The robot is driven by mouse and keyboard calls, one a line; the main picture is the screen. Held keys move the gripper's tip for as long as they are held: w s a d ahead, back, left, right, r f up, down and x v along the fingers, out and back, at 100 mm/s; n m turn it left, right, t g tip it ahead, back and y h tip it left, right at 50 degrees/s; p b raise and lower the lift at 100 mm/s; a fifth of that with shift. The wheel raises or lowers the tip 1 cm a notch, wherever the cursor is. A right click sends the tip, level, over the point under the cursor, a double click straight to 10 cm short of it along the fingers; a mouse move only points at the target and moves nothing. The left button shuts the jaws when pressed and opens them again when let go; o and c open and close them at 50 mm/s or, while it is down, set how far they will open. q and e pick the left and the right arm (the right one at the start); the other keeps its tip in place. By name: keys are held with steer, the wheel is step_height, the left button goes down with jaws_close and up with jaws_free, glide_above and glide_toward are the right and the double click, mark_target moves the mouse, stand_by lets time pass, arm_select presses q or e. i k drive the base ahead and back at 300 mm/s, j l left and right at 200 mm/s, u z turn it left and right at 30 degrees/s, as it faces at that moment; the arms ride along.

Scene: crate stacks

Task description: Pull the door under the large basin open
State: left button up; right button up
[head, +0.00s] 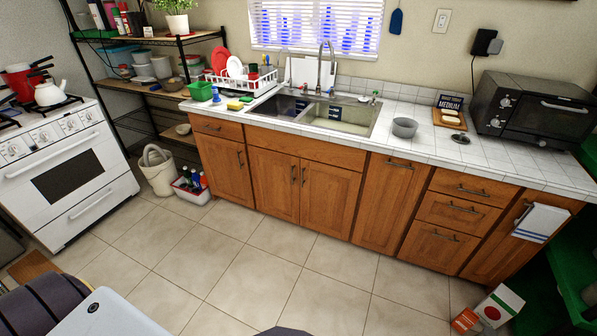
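The sink (325,125) is set in the white tiled counter and has two basins. The left basin (281,108) is dark and looks smaller; the right basin (345,116) looks larger. Below the sink are a left wooden door (272,184) and a right wooden door (328,196), both shut. Their dark vertical handles stand close together at the meeting edges: the left door's handle (293,173) and the right door's handle (303,177). Neither gripper is in view, so I cannot see whether they are open or shut.
The tiled floor (262,268) before the cabinets is clear. A white bin (160,174) and a tub of bottles (190,191) stand left of the cabinets, near the white stove (75,180). Boxes (500,304) lie at the lower right. A towel (541,223) hangs on the far-right door.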

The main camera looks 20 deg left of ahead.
mark_target(328, 193)
steer(key=i+l+u, duration=0.15)
steer(key=i+u, duration=0.2)
steer(key=i, duration=0.15)
steer(key=i+l+u, duration=0.35)
steer(key=i, duration=0.15)
